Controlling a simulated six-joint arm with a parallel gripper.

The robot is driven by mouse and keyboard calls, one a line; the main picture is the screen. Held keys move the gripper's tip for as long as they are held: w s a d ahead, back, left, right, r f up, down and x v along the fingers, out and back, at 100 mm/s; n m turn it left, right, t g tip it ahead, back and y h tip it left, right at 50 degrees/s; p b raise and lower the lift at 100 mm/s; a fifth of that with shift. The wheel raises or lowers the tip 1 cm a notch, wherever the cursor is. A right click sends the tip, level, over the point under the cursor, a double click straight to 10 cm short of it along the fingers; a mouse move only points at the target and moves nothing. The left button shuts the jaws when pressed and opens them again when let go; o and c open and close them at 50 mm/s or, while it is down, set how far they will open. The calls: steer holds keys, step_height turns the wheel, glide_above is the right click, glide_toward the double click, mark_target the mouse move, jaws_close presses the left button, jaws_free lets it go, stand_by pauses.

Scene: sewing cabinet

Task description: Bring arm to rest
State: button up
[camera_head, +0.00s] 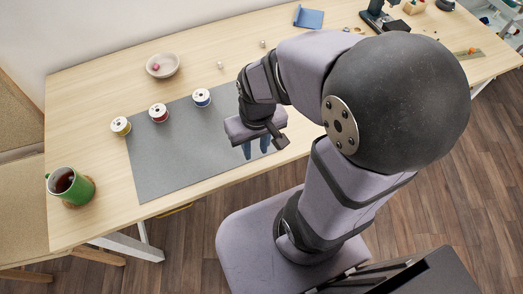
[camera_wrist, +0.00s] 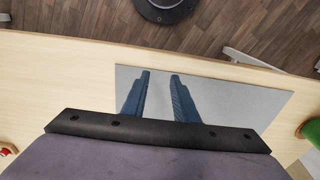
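My arm reaches over the table, folded at the elbow. My gripper (camera_head: 256,149) points down above the right end of the grey mat (camera_head: 160,170). In the wrist view my gripper (camera_wrist: 160,76) shows two blue fingers with a clear gap between them and nothing in the gap. Only mat shows between and around the fingers. How high the fingertips are above the mat is hard to tell.
A green mug (camera_head: 70,186) stands at the left, a bowl (camera_head: 162,65) at the back. A blue item (camera_head: 308,17) and a dark machine (camera_head: 381,17) sit farther right.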

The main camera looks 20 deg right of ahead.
steer(key=shift+s+d+g, duration=0.15)
steer(key=shift+s+d, duration=0.1)
steer(key=shift+s, duration=0.3)
steer(key=shift+s+d+g, duration=0.15)
steer(key=shift+s+d, duration=0.05)
steer(key=shift+s, duration=0.35)
steer(key=shift+r, duration=0.2)
step_height(320, 180, up, 9)
steer(key=p, duration=0.9)
steer(key=shift+r+p, duration=0.2)
steer(key=shift+p, duration=0.15)
steer(key=shift+o, duration=1.2)
steer(key=shift+w+f, duration=0.1)
steer(key=shift+f, duration=0.05)
